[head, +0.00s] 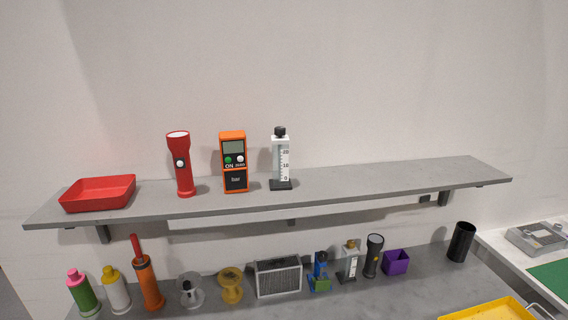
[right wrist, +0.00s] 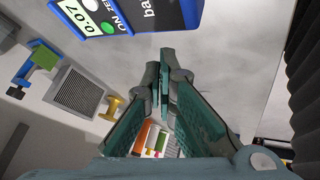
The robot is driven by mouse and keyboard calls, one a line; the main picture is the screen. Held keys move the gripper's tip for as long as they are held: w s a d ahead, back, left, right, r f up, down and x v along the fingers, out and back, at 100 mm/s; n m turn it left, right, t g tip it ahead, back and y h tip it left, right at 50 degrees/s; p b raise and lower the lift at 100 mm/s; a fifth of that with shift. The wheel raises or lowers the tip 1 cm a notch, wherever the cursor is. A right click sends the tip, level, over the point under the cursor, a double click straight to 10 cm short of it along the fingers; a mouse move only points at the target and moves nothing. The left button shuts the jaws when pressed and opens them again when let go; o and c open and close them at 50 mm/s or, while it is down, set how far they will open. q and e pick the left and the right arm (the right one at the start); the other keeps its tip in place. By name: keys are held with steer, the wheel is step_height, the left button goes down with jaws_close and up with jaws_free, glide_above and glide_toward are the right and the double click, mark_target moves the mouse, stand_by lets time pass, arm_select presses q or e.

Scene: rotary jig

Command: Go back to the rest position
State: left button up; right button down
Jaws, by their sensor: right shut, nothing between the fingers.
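My right gripper (right wrist: 163,85) shows in the right wrist view with its two teal fingers together and nothing held. A blue meter (right wrist: 135,15) with a lit display reading 0.07 shows upside down at the top of that view, beyond the fingertips and apart from them in the picture. Neither gripper shows in the head view, and my left gripper is in no view. In the head view an orange meter (head: 233,165) stands upright on the grey shelf (head: 370,185), between a red flashlight (head: 183,165) and a white level gauge (head: 281,160).
A red tray (head: 98,193) sits at the shelf's left end; the shelf's right half is clear. The bench below holds bottles, an orange pump (head: 149,280), spools, a grey vented box (head: 278,277), a purple bin (head: 396,262), a black cup (head: 461,242) and a yellow tray (head: 490,308).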

steer(key=s+d+f+m+g+h, duration=0.1)
steer(key=s+d+m+h, duration=0.15)
steer(key=s+m, duration=0.6)
steer(key=s+d+m+h, duration=0.1)
steer(key=s+m+h, duration=0.4)
steer(key=s, duration=0.6)
step_height(320, 180, down, 23)
steer(key=s+d+m+g+y+b, duration=0.1)
steer(key=s+d+g+y+b, duration=0.1)
steer(key=s+f+b, duration=0.1)
steer(key=s+f, duration=1.1)
steer(key=s, duration=0.1)
steer(key=shift+s+f+g+b, duration=0.3)
steer(key=shift+s+f+b, duration=0.05)
steer(key=shift+f+b, duration=0.05)
steer(key=shift+h, duration=0.25)
